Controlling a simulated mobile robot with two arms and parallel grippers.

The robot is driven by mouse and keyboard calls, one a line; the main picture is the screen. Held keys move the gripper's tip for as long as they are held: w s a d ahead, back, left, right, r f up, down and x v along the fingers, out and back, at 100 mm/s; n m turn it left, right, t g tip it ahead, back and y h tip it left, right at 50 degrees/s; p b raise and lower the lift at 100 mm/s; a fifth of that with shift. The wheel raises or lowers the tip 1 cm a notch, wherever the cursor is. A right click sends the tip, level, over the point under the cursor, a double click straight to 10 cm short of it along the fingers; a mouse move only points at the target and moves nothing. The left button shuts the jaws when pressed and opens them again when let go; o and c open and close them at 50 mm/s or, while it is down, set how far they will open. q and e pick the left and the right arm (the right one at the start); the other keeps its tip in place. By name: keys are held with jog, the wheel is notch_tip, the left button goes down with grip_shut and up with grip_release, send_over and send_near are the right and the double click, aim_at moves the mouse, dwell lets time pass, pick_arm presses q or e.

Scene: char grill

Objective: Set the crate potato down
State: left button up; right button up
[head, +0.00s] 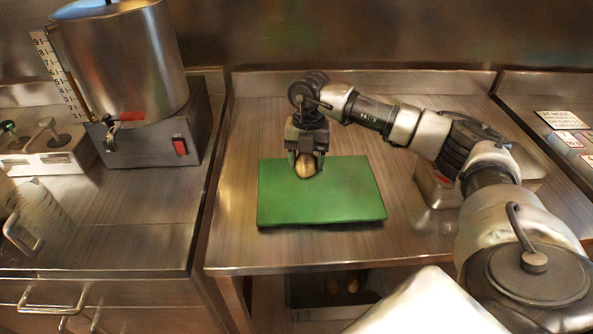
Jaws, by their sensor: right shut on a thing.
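My right gripper (306,162) is over the back part of the green cutting board (325,205), pointing down. It is shut on a brown potato (306,167), whose lower part shows between the fingers. The potato is low, at or just above the board; I cannot tell whether it touches. A dark crate (305,314) stands on the shelf under the counter with a few potatoes (332,285) in it, partly hidden by my own body. My left gripper is not in view.
A large metal pot (125,60) on a base with a red switch stands on the left counter. A metal container (436,188) sits right of the board, partly behind my right arm. The steel counter (235,170) is clear left of the board.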

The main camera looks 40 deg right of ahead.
aim_at(296, 187)
jog(key=shift+w+a+f, duration=0.4)
jog(key=shift+w+a, duration=0.15)
jog(key=shift+a, duration=0.1)
jog(key=shift+w+a+f, duration=0.2)
jog(key=shift+a+f, duration=0.15)
jog(key=shift+f, duration=0.05)
notch_tip(296, 187, down, 3)
jog(key=shift+s+f+p, duration=0.1)
jog(key=shift+p, duration=0.65)
jog(key=shift+f, duration=0.35)
jog(key=shift+f, duration=0.1)
jog(key=o, duration=1)
